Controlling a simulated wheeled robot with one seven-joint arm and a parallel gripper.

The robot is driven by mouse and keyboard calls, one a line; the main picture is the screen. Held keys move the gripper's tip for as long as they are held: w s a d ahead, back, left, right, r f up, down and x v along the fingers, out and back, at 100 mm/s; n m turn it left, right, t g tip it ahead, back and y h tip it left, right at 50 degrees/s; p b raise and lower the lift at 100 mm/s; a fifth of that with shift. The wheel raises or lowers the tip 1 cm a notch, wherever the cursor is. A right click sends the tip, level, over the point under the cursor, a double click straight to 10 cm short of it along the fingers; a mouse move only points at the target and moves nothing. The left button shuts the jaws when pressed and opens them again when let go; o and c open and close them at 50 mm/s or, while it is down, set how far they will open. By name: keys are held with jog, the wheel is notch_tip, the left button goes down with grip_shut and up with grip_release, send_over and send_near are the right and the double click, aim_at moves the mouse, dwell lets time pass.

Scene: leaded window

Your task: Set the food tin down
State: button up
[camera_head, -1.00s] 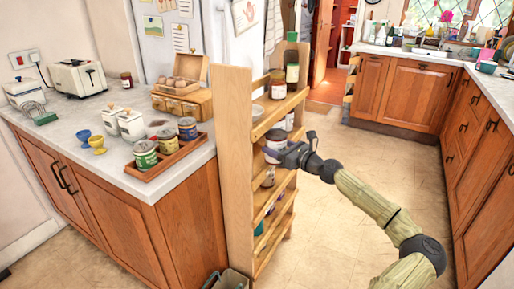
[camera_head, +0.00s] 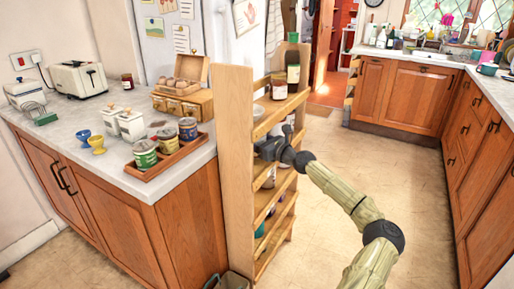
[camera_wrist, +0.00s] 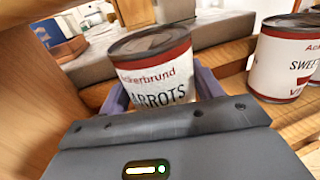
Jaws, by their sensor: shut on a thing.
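The food tin (camera_wrist: 150,72), white with a red band and lettered carrots, stands between the fingers of my gripper (camera_wrist: 162,92) in the wrist view. The gripper is shut on it, and the tin looks close to upright. In the head view my gripper (camera_head: 268,148) reaches into the wooden shelf rack (camera_head: 233,170) at a middle level, and the tin is hidden there. The tin's base is hidden behind the gripper, so I cannot tell whether it touches the shelf board.
A similar tin lettered sweet (camera_wrist: 285,62) stands to the right on the shelf. The rack's wooden upright (camera_wrist: 30,75) is close on the left. The counter (camera_head: 120,165) with a tray of tins is left of the rack.

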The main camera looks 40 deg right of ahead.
jog(key=shift+f, duration=1.1)
jog(key=o, duration=1.4)
jog(key=shift+f, duration=0.2)
jog(key=shift+s+r, duration=0.1)
jog(key=shift+r, duration=0.05)
jog(key=s, duration=0.4)
jog(key=s+d, duration=0.1)
jog(key=s, duration=0.2)
jog(key=s+d, duration=0.1)
jog(key=s, duration=0.3)
jog(key=shift+s+p, duration=0.35)
jog(key=shift+p, duration=0.05)
